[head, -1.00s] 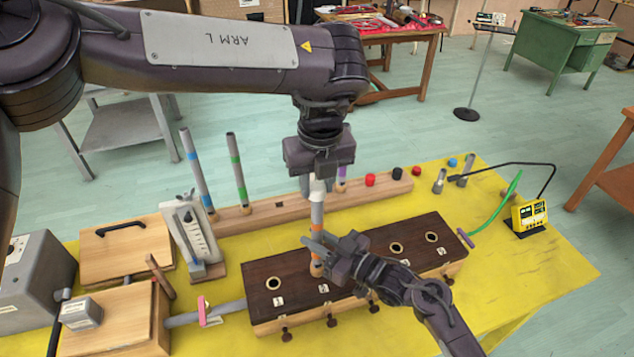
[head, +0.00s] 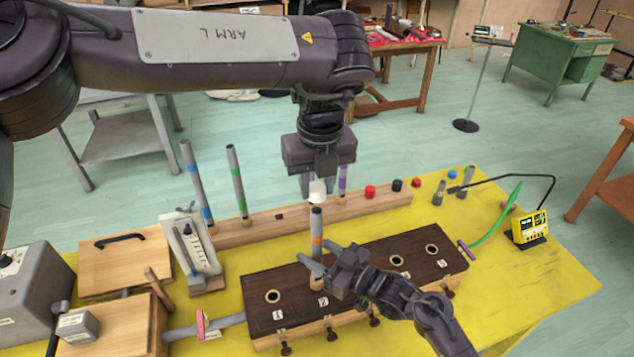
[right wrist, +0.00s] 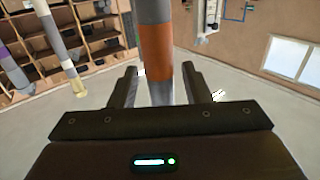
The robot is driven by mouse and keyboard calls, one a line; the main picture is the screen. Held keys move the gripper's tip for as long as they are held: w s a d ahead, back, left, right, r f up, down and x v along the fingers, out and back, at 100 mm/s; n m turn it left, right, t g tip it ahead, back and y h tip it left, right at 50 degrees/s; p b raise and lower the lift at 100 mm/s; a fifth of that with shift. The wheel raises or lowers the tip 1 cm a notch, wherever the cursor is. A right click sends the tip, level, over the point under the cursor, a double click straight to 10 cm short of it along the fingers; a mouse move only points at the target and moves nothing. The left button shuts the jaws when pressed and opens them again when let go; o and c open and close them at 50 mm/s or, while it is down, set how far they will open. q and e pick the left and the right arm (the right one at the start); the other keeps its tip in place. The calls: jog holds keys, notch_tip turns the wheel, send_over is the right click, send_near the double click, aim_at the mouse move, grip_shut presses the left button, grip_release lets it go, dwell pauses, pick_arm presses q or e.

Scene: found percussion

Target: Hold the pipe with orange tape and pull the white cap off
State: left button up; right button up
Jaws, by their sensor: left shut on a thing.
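The white cap (head: 317,191) is between the fingers of my left gripper (head: 318,182), which is shut on it. A narrow gap shows between the cap and the pipe top below. The grey pipe with orange tape (head: 317,222) stands upright at the dark-topped wooden block, its lower end at a pale wooden collar (head: 317,283). My right gripper (head: 318,262) is open around the pipe. In the right wrist view, the orange tape (right wrist: 156,52) runs between its fingers (right wrist: 160,88), with space on both sides.
The dark-topped block (head: 350,288) has several open holes. Behind it, a wooden rack (head: 265,222) holds pipes with blue, green and purple tape and several coloured caps. A tuner-like yellow box (head: 530,228) stands at the right. The yellow mat (head: 540,290) is clear at front right.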

jog(key=v, duration=1.2)
